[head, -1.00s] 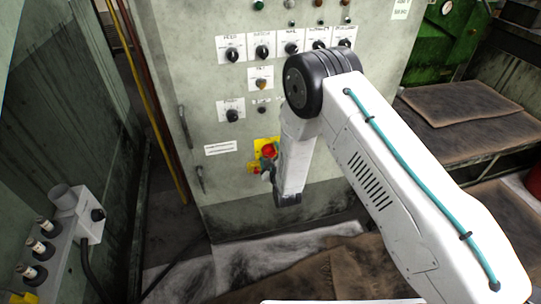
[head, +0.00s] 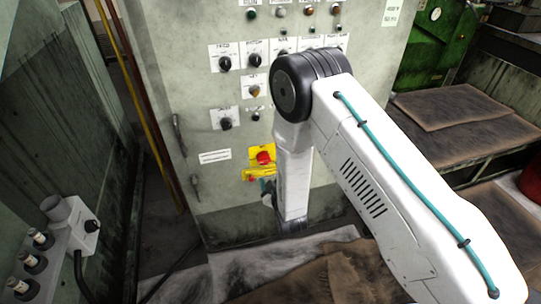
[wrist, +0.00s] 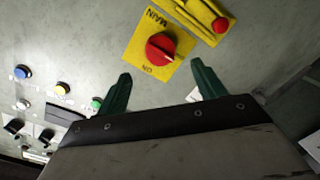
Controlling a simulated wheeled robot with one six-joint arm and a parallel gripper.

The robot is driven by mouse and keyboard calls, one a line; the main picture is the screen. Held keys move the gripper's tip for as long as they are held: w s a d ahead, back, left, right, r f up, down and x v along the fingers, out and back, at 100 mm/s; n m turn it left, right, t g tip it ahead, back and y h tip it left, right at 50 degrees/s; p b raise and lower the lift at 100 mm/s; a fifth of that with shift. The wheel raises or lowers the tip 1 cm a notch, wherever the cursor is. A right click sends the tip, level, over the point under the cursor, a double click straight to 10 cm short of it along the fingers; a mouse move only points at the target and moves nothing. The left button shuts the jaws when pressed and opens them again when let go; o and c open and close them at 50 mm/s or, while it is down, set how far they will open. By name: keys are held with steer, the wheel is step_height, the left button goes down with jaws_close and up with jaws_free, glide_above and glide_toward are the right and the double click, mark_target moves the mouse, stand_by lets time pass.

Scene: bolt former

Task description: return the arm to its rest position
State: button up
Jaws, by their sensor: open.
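My arm reaches from the lower right of the head view toward the grey control cabinet (head: 228,177). My gripper (wrist: 160,85) shows in the wrist view as two dark green fingers, spread apart with nothing between them. In the head view the gripper is mostly hidden behind my forearm. Beyond the fingers is the red rotary main switch (wrist: 161,46) on a yellow plate, apart from them. In the head view the red switch (head: 264,157) sits just left of my forearm.
Rows of knobs (head: 225,63) and lamps cover the upper cabinet. A grey box (head: 75,218) and several posts stand at left. Brown mats (head: 465,105) lie on a platform at right. Cloths (head: 240,272) cover the floor below. A green machine (head: 430,45) stands behind at right.

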steer(key=s+f+m+g+h, duration=0.1)
steer(key=s+f+g, duration=0.25)
steer(key=f, duration=0.35)
steer(key=s+d+m+g+h, duration=0.1)
steer(key=s+d+m+g, duration=0.25)
steer(key=g, duration=0.25)
steer(key=s+d+r+m+g+h, duration=0.1)
steer(key=s+d+r, duration=0.6)
steer(key=r, duration=0.8)
steer(key=s+d+r+m+g, duration=0.2)
steer(key=s+d+r+m, duration=0.2)
steer(key=s+d+r, duration=0.4)
steer(key=s+d+r+m+g+h, duration=0.1)
steer(key=s+d+r, duration=0.6)
steer(key=s+r, duration=0.9)
step_height(320, 180, up, 7)
steer(key=shift+d+f+m+g+h, duration=0.1)
steer(key=shift+d+m+g+h, duration=0.2)
steer(key=shift+m+g, duration=0.5)
